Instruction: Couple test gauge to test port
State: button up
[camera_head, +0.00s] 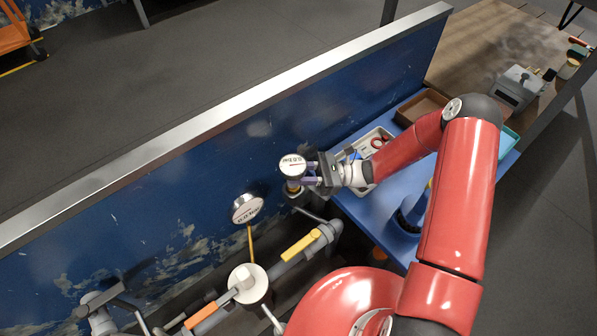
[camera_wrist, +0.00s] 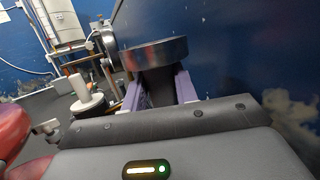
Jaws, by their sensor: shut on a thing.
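The test gauge (camera_head: 293,165), with a round white dial and metal rim, is held upright in front of the blue panel. My gripper (camera_head: 305,182) is shut on the gauge's stem just below the dial. In the wrist view the gauge's metal rim (camera_wrist: 155,53) sits above the purple fingers of my gripper (camera_wrist: 160,88), with a dark body between them. Below the gauge, a dark fitting with a brass-coloured band (camera_head: 296,191) shows near the pipework, likely the test port. I cannot tell whether the gauge's lower end touches or sits in it.
A second gauge (camera_head: 247,208) stands to the left on a yellowish stem. Grey pipes with a yellow-handled valve (camera_head: 301,245) and a white round cap (camera_head: 247,283) lie below. A blue bench (camera_head: 375,215) with a tray (camera_head: 386,134) is right. The blue panel (camera_head: 200,180) is close behind.

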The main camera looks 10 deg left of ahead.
jog(key=shift+f, duration=0.2)
jog(key=shift+r, duration=0.3)
dwell(1.0)
jog(key=shift+f, duration=0.25)
dwell(0.6)
jog(key=o, duration=1.1)
jog(key=shift+r+p, duration=0.75)
grip_shut()
jog(key=shift+f+b, duration=0.3)
jog(key=shift+f, duration=0.5)
dwell(2.6)
